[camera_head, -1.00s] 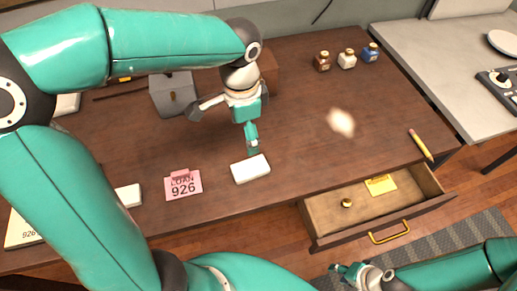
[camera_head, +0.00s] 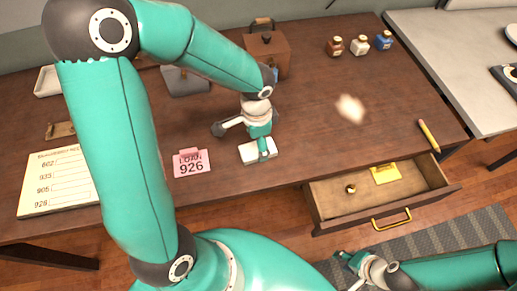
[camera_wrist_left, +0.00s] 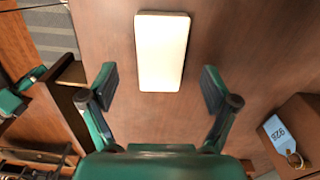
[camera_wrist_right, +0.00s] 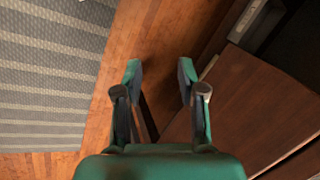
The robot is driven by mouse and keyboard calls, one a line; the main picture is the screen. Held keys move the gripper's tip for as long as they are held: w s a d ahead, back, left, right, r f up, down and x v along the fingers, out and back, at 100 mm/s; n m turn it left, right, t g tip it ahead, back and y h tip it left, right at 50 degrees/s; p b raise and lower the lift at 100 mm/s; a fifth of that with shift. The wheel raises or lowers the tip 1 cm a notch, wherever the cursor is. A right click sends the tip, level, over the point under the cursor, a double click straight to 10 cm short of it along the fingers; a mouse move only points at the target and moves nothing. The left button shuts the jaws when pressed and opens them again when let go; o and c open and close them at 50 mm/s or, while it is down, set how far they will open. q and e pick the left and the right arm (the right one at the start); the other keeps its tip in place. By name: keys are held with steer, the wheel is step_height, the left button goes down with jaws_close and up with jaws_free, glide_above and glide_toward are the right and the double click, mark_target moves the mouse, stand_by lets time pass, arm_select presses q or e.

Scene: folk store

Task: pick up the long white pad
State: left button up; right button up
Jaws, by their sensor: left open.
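The long white pad (camera_head: 250,154) lies flat on the brown desk near its front edge, partly covered by my left gripper (camera_head: 265,152) in the head view. In the left wrist view the pad (camera_wrist_left: 162,50) lies lengthwise ahead of the open fingers of the left gripper (camera_wrist_left: 158,76), roughly centred between them. The fingers are apart and hold nothing; whether they touch the desk cannot be told. My right gripper (camera_head: 350,262) is at the lower right, over the floor beyond the open drawer. In the right wrist view the right gripper (camera_wrist_right: 160,72) is open and empty.
A pink "LOAN 926" card (camera_head: 191,163) lies left of the pad. The open drawer (camera_head: 330,205) juts out at the right, with a yellow card (camera_head: 385,173) inside. A brown box (camera_head: 268,50), several ink bottles (camera_head: 360,46) and a pencil (camera_head: 429,136) stand or lie around. The desk's middle right is free.

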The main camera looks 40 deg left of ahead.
arm_select(q)
step_height(320, 180, down, 4)
steer(key=shift+w+r, duration=0.1)
steer(key=shift+w, duration=0.05)
steer(key=c, duration=0.8)
steer(key=shift+c, duration=0.3)
steer(key=shift+r, duration=0.1)
step_height(320, 180, up, 20)
